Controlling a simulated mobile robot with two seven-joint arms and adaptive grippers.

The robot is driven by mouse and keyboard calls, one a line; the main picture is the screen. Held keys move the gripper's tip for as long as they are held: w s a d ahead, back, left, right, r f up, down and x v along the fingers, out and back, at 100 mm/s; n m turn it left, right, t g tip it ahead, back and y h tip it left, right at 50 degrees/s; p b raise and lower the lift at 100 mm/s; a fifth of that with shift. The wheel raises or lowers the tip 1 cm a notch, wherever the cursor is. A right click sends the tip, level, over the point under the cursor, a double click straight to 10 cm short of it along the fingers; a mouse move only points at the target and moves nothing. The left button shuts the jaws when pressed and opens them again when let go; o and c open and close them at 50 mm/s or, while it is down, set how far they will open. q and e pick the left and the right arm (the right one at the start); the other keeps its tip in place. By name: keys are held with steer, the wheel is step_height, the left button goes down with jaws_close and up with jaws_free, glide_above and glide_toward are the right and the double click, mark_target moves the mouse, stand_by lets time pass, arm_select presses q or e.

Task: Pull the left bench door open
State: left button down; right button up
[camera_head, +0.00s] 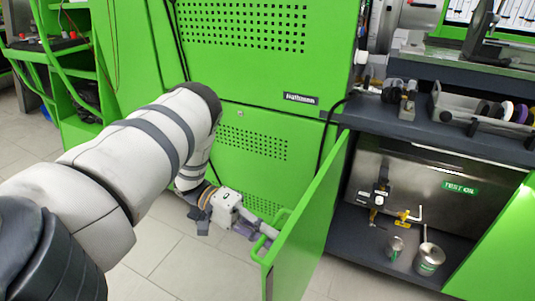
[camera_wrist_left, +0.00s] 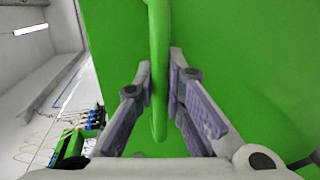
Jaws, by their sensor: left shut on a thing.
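The left bench door (camera_head: 312,235) is a green panel standing swung out from the bench, with the compartment behind it in view. Its green handle (camera_head: 268,249) is on the face turned to the left, near the free edge. My left gripper (camera_head: 262,232) is at that handle. In the left wrist view the handle (camera_wrist_left: 159,65) is a green bar running between the two fingers of my left gripper (camera_wrist_left: 162,88), which are shut on it. The door's face (camera_wrist_left: 240,60) fills the background there. My right gripper is not in view.
Inside the open compartment are a steel tank (camera_head: 440,180) labelled TEST OIL, a can (camera_head: 429,259), a small cup (camera_head: 395,247) and yellow-handled valves (camera_head: 405,216). A second green door (camera_head: 500,250) stands open at right. Bare tiled floor (camera_head: 175,255) lies left of the left door.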

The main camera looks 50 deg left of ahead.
arm_select(q)
steer(key=shift+w+r, duration=0.1)
steer(key=shift+w, duration=0.05)
steer(key=c, duration=1.7)
jaws_free()
steer(key=shift+o, duration=0.2)
steer(key=v, duration=1.2)
